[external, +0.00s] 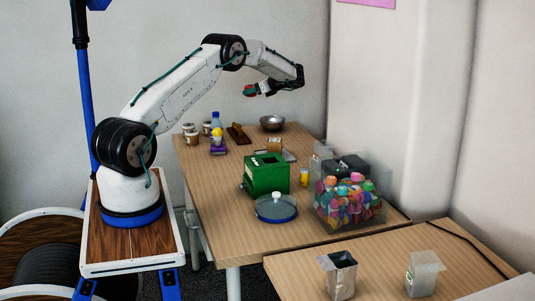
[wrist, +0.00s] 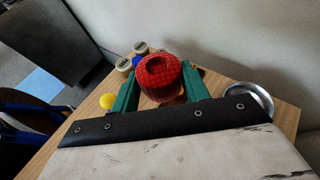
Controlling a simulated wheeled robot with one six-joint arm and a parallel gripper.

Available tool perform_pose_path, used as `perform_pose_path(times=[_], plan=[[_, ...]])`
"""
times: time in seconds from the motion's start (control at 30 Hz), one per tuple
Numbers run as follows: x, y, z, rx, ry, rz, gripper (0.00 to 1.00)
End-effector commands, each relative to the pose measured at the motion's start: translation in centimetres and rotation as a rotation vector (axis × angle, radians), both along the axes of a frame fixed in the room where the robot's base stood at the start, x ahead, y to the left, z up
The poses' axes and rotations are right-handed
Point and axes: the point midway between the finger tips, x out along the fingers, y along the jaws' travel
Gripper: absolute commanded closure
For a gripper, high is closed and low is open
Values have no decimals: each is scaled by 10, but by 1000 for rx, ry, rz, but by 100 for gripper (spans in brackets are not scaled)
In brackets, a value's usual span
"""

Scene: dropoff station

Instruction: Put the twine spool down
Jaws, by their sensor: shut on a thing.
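The twine spool (wrist: 157,71) is red and rounded with a dark hollow in its top, seen in the wrist view. My gripper (wrist: 160,84) is shut on it, with a green finger on each side. The spool's underside is hidden in the wrist view.
On the table are cups (external: 190,133), a purple item (external: 217,149) with a yellow ball, a brown wooden piece (external: 237,134), a metal bowl (external: 272,123), a green box (external: 266,175), a blue-rimmed round dish (external: 276,208) and a full clear bin (external: 350,210). The front-left tabletop is clear.

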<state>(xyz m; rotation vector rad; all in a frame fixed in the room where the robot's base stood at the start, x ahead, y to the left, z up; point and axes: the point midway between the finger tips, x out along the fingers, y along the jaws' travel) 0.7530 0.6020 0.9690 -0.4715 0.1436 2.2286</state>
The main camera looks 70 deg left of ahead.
Motion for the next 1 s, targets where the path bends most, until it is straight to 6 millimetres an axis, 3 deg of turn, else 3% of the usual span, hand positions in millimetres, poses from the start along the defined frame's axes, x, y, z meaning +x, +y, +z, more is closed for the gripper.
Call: perform_pose_path(times=[0.17,0.5,1.0], plan=[[27,3,15,0,-1,-86,76],[24,3,-61,-2,2,-77,76],[23,3,-148,-3,1,-76,76]])
